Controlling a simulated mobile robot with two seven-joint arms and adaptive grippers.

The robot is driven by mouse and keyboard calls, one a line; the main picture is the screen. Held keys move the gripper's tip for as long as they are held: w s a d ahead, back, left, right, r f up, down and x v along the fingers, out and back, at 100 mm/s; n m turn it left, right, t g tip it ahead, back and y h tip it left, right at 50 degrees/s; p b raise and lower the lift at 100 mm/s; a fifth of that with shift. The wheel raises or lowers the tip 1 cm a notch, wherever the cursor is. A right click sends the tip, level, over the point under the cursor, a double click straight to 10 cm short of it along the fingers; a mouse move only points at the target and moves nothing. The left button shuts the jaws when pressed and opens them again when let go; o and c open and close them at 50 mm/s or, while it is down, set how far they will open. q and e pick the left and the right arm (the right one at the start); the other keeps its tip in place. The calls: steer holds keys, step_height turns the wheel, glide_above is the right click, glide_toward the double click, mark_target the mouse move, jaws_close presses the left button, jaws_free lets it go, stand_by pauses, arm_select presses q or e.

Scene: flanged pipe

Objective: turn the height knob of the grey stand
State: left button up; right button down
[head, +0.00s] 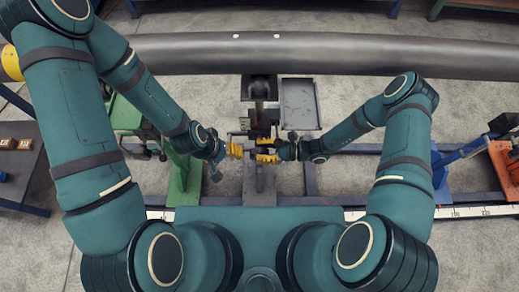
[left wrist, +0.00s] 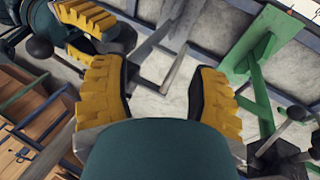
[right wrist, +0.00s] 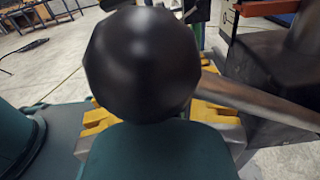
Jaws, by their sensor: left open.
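The grey stand (head: 259,185) is under the pipe at the middle of the head view; my grippers hide much of its middle. A black ball on a metal rod, seemingly part of its knob, fills the middle of the right wrist view (right wrist: 143,62). It also shows in the left wrist view (left wrist: 40,47). My right gripper (head: 267,150) is at the stand; in its wrist view the ball covers the space between the yellow fingers, so its grip is hidden. My left gripper (left wrist: 158,92) is open and empty, just left of the right one in the head view.
A long dark pipe (head: 400,56) crosses the back. A grey tray (head: 298,103) lies right of the stand. A green stand (head: 184,178) is on the left, and blue (head: 440,180) and orange (head: 503,168) stands are on the right. Floor rails run across the front.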

steer(key=shift+y, duration=0.3)
steer(key=y, duration=0.3)
steer(key=shift+d+f, duration=0.15)
steer(key=shift+d, duration=0.25)
steer(key=shift+d+f+y, duration=0.1)
steer(key=shift+d+y, duration=0.05)
steer(key=shift+y, duration=0.65)
steer(key=shift+d+y, duration=0.15)
steer(key=shift+y, duration=0.65)
steer(key=c, duration=0.7)
jaws_free()
steer(key=v, duration=1.2)
